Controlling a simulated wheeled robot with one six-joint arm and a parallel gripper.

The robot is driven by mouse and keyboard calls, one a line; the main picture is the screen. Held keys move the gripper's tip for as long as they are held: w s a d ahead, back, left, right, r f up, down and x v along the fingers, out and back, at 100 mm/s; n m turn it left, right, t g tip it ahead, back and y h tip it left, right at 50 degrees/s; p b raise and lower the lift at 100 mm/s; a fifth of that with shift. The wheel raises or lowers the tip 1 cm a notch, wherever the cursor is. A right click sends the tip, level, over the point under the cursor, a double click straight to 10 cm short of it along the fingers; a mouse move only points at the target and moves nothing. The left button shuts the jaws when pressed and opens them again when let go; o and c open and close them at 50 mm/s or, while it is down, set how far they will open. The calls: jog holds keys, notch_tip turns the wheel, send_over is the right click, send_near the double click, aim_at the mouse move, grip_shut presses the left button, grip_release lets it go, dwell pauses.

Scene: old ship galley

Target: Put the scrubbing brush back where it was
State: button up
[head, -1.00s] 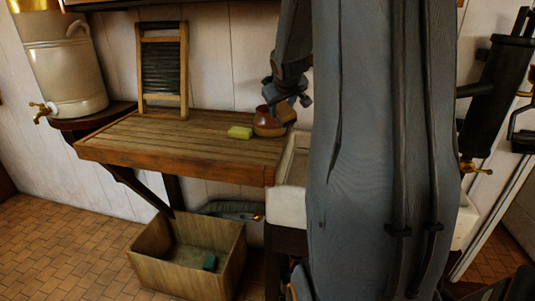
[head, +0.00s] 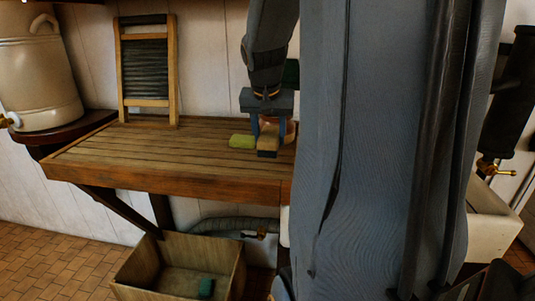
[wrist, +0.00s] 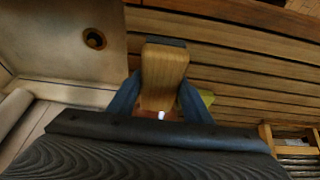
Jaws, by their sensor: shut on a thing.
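The scrubbing brush (head: 268,144), a pale wooden block with a dark lower edge, is between the fingers of my gripper (head: 268,134). My gripper points down and is shut on it. The wrist view shows the brush's wooden back (wrist: 163,75) between the two blue-grey fingers (wrist: 160,98). The brush is over the slatted wooden drainboard (head: 190,150), near its right part; I cannot tell whether it touches the slats. A reddish-brown pot (head: 290,131) is just behind it, partly hidden by my gripper. A yellow-green sponge (head: 242,141) lies just left of the brush.
A washboard (head: 147,72) leans on the wall at the drainboard's back left. A stoneware crock (head: 40,80) stands further left. A pale sink (wrist: 65,45) with a brass drain adjoins the drainboard. A wooden crate (head: 135,272) holding a green thing is on the floor. The drainboard's middle is clear.

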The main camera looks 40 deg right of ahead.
jog(key=shift+f+p, duration=0.35)
jog(key=shift+f, duration=2.35)
jog(key=shift+f, duration=0.15)
jog(key=o, duration=1.2)
jog(key=shift+o, duration=0.2)
